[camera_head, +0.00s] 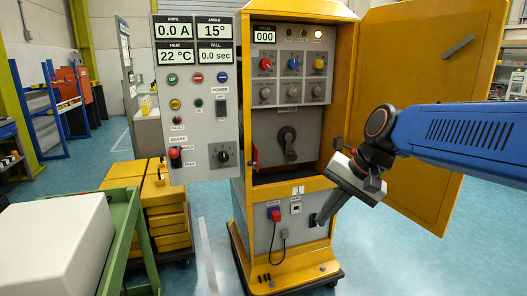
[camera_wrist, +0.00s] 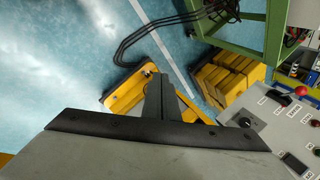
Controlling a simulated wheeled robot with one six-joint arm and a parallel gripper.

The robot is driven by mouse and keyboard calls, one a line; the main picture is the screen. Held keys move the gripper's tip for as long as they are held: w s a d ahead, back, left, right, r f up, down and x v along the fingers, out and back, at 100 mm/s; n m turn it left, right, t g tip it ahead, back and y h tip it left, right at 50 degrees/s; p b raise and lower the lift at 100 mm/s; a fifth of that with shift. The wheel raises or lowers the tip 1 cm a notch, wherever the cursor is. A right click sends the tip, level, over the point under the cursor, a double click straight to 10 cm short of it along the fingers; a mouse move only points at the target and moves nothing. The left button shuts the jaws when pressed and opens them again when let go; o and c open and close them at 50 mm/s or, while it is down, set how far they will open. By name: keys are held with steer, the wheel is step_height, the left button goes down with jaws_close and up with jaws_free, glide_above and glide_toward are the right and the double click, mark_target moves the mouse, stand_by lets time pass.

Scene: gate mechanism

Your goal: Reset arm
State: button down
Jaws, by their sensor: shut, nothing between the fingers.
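My gripper (camera_head: 318,218) shows in the head view at the end of the blue arm. It hangs in front of the lower right part of the yellow cabinet (camera_head: 338,85) and points down and to the left. It is shut and holds nothing. In the wrist view its dark fingers (camera_wrist: 160,95) are together above the cabinet's yellow base (camera_wrist: 128,95). The grey control panel (camera_head: 197,100) stands left of the cabinet, with its displays reading 0.0 A, 15°, 22 °C and 0.0 sec. Part of this panel (camera_wrist: 280,125) shows at the right of the wrist view.
The yellow cabinet door (camera_head: 440,60) stands open on the right, behind my arm. A green cart (camera_head: 125,225) with a pale box (camera_head: 55,245) is at the front left. Yellow blocks (camera_head: 165,215) are stacked beside it. Blue floor is free right of the cabinet.

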steer(key=s+d+f+n+t+h, duration=0.1)
steer(key=s+d+f+n+h, duration=0.1)
steer(key=s+d+f, duration=0.3)
steer(key=s+d+f+n+t+h, duration=0.1)
steer(key=s+d+f+n+h, duration=0.1)
steer(key=s+d+f, duration=0.4)
steer(key=s+d, duration=0.3)
steer(key=s, duration=0.3)
steer(key=shift+f+n+h, duration=0.25)
steer(key=shift+n+h, duration=0.05)
steer(key=shift+n, duration=0.1)
steer(key=shift+s, duration=0.1)
